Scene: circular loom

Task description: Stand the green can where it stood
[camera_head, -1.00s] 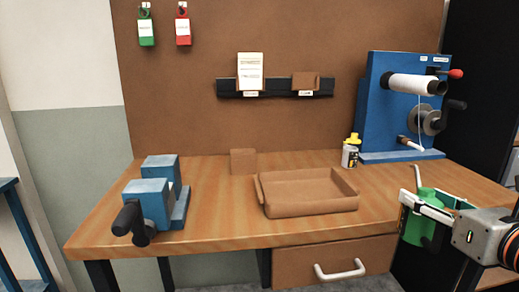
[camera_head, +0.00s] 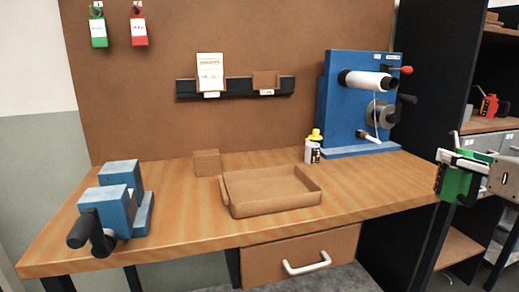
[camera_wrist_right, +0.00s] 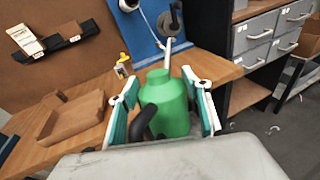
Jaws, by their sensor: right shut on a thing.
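The green can (camera_head: 457,183) has a thin grey spout and a dark handle. My right gripper (camera_head: 462,166) is shut on it, at the right of the head view, off the bench's right end. In the right wrist view the green can (camera_wrist_right: 166,105) sits upright between the two teal-padded fingers of my right gripper (camera_wrist_right: 165,112), with its spout pointing up and away and its black handle towards the camera. The can's underside is hidden there. My left gripper is not in view.
The wooden bench (camera_head: 375,186) holds a brown tray (camera_head: 270,206), a small brown block (camera_head: 207,163), a yellow-topped bottle (camera_head: 313,147), a blue vise (camera_head: 115,205) and a blue winding machine (camera_head: 345,105). A shelf unit (camera_head: 490,125) with grey drawers and a red can (camera_head: 489,106) stands at right.

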